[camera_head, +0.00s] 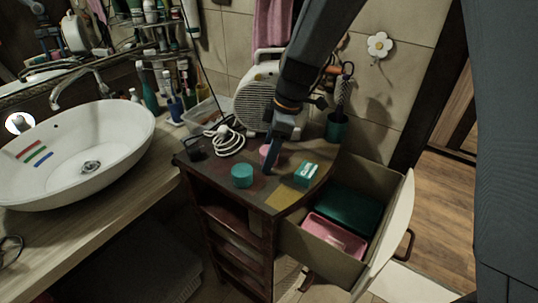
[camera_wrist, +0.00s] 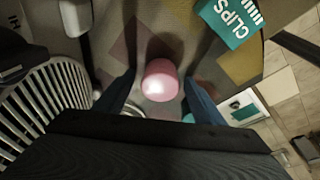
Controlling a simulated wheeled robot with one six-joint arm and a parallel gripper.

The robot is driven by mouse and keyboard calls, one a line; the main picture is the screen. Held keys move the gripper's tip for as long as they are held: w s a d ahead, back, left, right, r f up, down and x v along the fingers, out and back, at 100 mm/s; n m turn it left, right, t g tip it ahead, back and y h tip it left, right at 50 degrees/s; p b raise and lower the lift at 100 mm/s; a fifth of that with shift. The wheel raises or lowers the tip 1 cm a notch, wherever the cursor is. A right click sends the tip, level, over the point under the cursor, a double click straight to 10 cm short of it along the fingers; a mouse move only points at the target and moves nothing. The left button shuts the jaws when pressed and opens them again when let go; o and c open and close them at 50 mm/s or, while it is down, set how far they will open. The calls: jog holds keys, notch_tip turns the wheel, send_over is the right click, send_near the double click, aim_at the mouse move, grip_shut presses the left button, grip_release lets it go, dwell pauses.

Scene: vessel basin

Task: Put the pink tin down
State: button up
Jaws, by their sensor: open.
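The pink tin (camera_wrist: 161,79) stands on the patterned top of the small dark cabinet (camera_head: 262,190). In the head view the tin (camera_head: 265,151) shows partly behind my gripper (camera_head: 270,162). In the wrist view my gripper (camera_wrist: 158,100) is open, with a blue finger on each side of the tin and a visible gap to each. The tin looks upright, though its base is hard to see.
A teal tin (camera_head: 242,175) and a teal clips box (camera_head: 307,173) stand near on the cabinet top. A white fan heater (camera_head: 257,98) and a brush holder (camera_head: 337,126) stand behind. An open drawer (camera_head: 378,254) juts out right. The sink (camera_head: 75,155) is left.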

jog(key=shift+c, duration=0.4)
jog(key=c, duration=1.2)
jog(key=shift+o, duration=0.2)
jog(key=shift+r, duration=0.1)
